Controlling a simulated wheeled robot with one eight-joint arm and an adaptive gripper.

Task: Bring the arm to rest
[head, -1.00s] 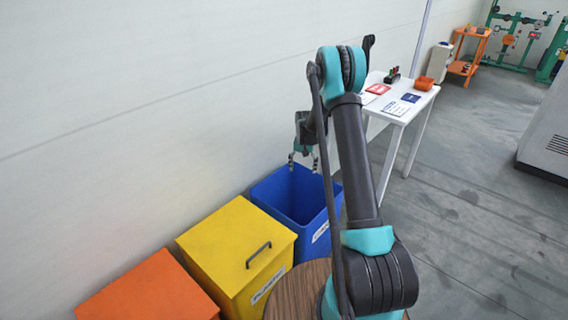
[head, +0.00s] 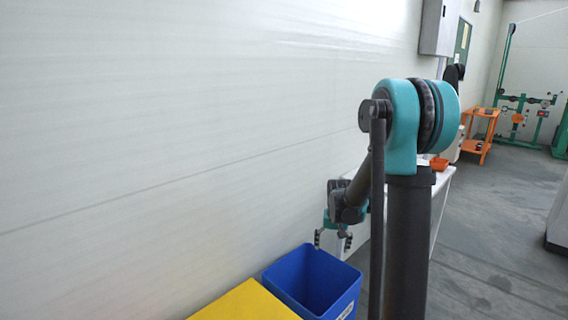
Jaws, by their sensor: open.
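My arm's upright link and teal elbow fill the right middle of the view and hide part of the white table behind.
A yellow bin (head: 245,303) stands left of the blue one, close to the white wall (head: 180,120). A white table (head: 441,190) with an orange tray (head: 439,163) is behind my arm. An orange cart (head: 478,133) stands farther back.

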